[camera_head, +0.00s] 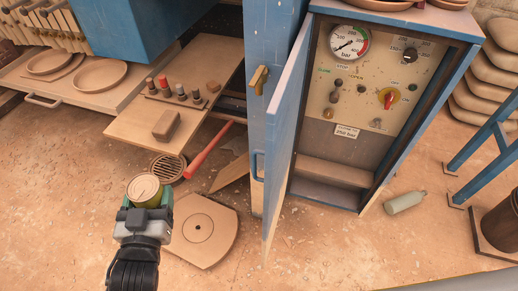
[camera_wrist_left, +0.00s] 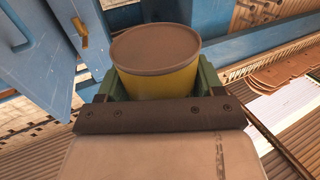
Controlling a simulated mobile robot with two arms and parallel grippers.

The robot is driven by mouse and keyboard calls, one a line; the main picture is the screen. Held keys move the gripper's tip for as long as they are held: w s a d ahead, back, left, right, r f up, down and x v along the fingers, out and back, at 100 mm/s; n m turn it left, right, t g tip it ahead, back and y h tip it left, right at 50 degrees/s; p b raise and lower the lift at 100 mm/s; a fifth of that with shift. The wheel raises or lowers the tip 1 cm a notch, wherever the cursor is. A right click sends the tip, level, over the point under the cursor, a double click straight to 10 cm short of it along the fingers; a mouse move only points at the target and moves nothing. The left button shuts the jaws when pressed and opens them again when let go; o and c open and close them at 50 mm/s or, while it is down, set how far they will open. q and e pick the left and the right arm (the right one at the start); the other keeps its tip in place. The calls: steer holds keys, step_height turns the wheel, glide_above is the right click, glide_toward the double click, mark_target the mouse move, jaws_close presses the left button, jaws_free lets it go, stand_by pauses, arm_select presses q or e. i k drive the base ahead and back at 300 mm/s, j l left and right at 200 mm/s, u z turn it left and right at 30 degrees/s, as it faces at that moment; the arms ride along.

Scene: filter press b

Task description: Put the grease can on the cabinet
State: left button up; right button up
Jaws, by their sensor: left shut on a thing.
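The grease can (camera_head: 147,188) has a pale round lid and a yellow-green side. My left gripper (camera_head: 146,204) is shut on it and holds it upright, above the floor at lower left in the head view. In the left wrist view the can (camera_wrist_left: 155,72) sits between the two green fingers, with its lid uppermost. The blue cabinet (camera_head: 410,22) stands at upper right in the head view, away from the can, with gauge and knobs on its front panel. Only the front strip of its top shows. My right gripper is not in view.
The cabinet door (camera_head: 284,140) stands open towards me. Brown dishes (camera_head: 372,4) lie on the cabinet top. A low wooden board (camera_head: 185,100) holds a block and small bottles. A red-handled tool (camera_head: 208,150), a round-holed plate (camera_head: 212,225) and a bottle (camera_head: 405,203) lie low down.

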mark_target(333, 171)
steer(key=l, duration=0.95)
steer(key=k+l, duration=0.15)
steer(key=l, duration=0.8)
